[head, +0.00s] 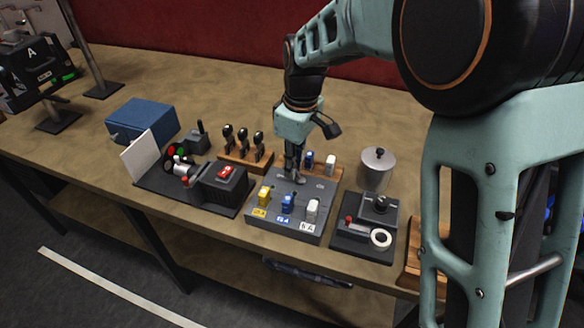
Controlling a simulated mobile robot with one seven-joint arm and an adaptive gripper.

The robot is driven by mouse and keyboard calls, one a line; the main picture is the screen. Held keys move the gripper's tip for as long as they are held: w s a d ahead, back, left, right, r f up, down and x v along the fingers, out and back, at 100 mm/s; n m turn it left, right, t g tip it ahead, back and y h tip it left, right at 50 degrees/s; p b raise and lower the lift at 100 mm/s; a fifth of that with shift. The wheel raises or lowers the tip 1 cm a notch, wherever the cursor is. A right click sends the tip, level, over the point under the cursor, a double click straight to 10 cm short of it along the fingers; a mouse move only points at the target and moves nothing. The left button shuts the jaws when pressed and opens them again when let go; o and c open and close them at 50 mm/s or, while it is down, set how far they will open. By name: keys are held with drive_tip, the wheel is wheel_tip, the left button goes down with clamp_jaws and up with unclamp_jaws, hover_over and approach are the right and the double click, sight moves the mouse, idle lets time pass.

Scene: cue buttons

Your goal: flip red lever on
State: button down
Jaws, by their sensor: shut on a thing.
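A grey panel (260,221) near the table's front edge carries a yellow lever (264,195), a blue lever (286,203) and a white lever (312,209), each with a label in front. I cannot make out a red lever on it. My gripper (295,178) points down at the back of this panel, behind the levers. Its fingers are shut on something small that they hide. A black box to the left of the panel bears a red rocker switch (225,172).
A black unit with a knob and white ring (380,237) stands right of the panel, with a metal canister (376,168) behind. A wooden rack with blue and white pegs (330,163) is just behind my gripper. A blue box (143,119) stands at left. The back table is clear.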

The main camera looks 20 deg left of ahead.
drive_tip(key=y+b, duration=0.1)
drive_tip(key=d+y+b, duration=0.1)
drive_tip(key=b, duration=0.1)
drive_tip(key=shift+f, duration=0.2)
drive_tip(key=d+y+b, duration=0.1)
drive_tip(key=y+b, duration=0.2)
drive_tip(key=b, duration=0.4)
drive_tip(key=shift+d+b, duration=0.15)
drive_tip(key=shift+b, duration=0.15)
drive_tip(key=y+b, duration=0.1)
drive_tip(key=b, duration=0.3)
drive_tip(key=d+y+b, duration=0.1)
drive_tip(key=y+b, duration=0.1)
drive_tip(key=b, duration=0.3)
drive_tip(key=shift+s+d+f+t+y, duration=0.15)
drive_tip(key=shift+t+y, duration=0.15)
drive_tip(key=y+b, duration=0.1)
drive_tip(key=b, duration=0.2)
drive_tip(key=shift+d, duration=0.2)
drive_tip(key=shift+r+y+b, duration=0.2)
drive_tip(key=shift+y+b, duration=0.1)
drive_tip(key=shift+b, duration=0.35)
drive_tip(key=c, duration=1.9)
unclamp_jaws()
drive_tip(key=shift+d, duration=0.1)
drive_tip(key=shift+c, duration=0.2)
drive_tip(key=shift+r, duration=0.1)
